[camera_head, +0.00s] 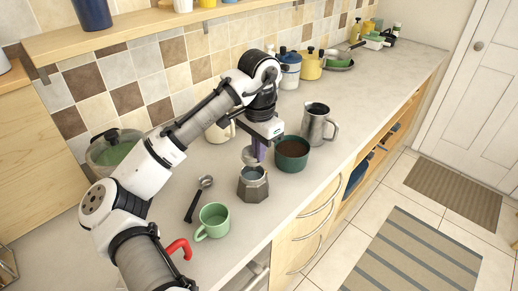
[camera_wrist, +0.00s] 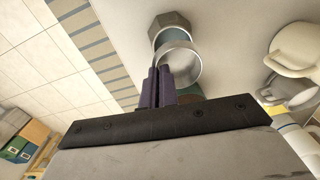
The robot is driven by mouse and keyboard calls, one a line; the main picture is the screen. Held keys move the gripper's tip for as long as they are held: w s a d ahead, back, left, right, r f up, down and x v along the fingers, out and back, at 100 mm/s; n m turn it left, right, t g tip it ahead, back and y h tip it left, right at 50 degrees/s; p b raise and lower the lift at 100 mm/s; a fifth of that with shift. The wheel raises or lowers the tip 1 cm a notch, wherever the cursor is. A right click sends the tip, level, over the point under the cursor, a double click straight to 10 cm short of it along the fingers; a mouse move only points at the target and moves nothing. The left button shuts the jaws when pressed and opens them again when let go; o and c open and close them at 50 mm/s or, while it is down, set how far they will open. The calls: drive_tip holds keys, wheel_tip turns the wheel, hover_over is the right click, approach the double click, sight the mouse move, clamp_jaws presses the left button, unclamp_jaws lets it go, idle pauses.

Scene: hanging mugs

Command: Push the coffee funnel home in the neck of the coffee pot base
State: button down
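The coffee pot base (camera_head: 253,188) is a grey metal faceted pot standing upright on the counter, its open neck facing up. In the wrist view its faceted body (camera_wrist: 168,22) shows beyond the funnel. The coffee funnel (camera_head: 249,156) is a small silvery metal piece just above the base's neck, and looks apart from it. In the wrist view its round rim (camera_wrist: 181,64) is at my fingertips. My gripper (camera_head: 261,152) has purple fingers, close together in the wrist view (camera_wrist: 163,72) and shut on the funnel's edge. The funnel's lower end is hidden in the wrist view.
A dark green canister with brown contents (camera_head: 291,151) stands close right of the gripper. A metal pitcher (camera_head: 317,126) is behind it. A green mug (camera_head: 213,221) and a black-handled scoop (camera_head: 198,198) lie front left. The counter's front edge is right of the base.

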sight(260, 164)
drive_tip(key=shift+f+b, duration=0.75)
drive_tip(key=shift+f, duration=1.4)
drive_tip(key=shift+s+f, duration=0.1)
drive_tip(key=shift+f, duration=0.2)
drive_tip(key=shift+s+f+b, duration=0.15)
drive_tip(key=shift+f+b, duration=0.4)
drive_tip(key=shift+f, duration=0.2)
drive_tip(key=shift+r, duration=0.15)
drive_tip(key=shift+d+r+p, duration=0.1)
drive_tip(key=shift+r+p, duration=0.75)
drive_tip(key=shift+p, duration=0.4)
drive_tip(key=shift+w+r, duration=0.25)
drive_tip(key=shift+r, duration=0.9)
drive_tip(key=shift+f+b, duration=0.4)
drive_tip(key=shift+f, duration=0.8)
